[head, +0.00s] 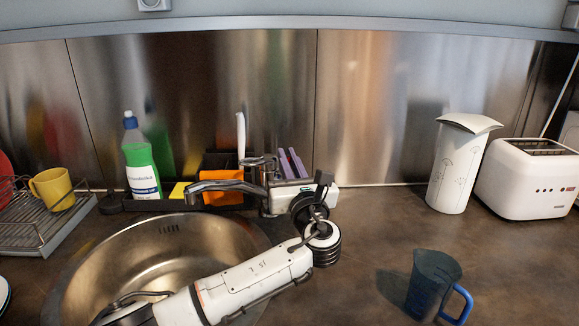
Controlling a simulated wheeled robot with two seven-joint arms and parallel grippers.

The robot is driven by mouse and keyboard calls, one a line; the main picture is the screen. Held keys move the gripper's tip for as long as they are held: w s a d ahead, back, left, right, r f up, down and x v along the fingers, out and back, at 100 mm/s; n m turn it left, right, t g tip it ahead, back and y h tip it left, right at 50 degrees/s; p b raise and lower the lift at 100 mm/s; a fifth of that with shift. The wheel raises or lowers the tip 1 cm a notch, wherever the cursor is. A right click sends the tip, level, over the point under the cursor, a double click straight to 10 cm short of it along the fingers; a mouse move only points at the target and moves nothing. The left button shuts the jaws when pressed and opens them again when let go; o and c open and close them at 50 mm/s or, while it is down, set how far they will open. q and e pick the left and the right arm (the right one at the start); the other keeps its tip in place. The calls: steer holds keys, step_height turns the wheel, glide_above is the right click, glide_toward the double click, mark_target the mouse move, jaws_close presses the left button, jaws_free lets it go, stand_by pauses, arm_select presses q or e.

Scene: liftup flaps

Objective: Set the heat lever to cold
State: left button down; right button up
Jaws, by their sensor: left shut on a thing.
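The metal faucet (222,187) stands behind the sink, its spout reaching left over the basin. My left arm comes in from the bottom. My left gripper (268,184), with its white body just right of the faucet, points left at the faucet's upright part. It is shut on the heat lever there. The gripper and the faucet's metal parts overlap, so the lever itself is mostly hidden and its setting cannot be told. My right gripper is not in view.
The round sink (85,270) is at the left. A green soap bottle (141,165), an orange holder (222,191) and purple items stand behind it. A blue jug (428,285), white container (455,165) and toaster (527,180) are right. The counter between is clear.

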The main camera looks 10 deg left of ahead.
arm_select(q)
steer(key=c, duration=2.1)
jaws_free()
steer(key=shift+s, duration=0.1)
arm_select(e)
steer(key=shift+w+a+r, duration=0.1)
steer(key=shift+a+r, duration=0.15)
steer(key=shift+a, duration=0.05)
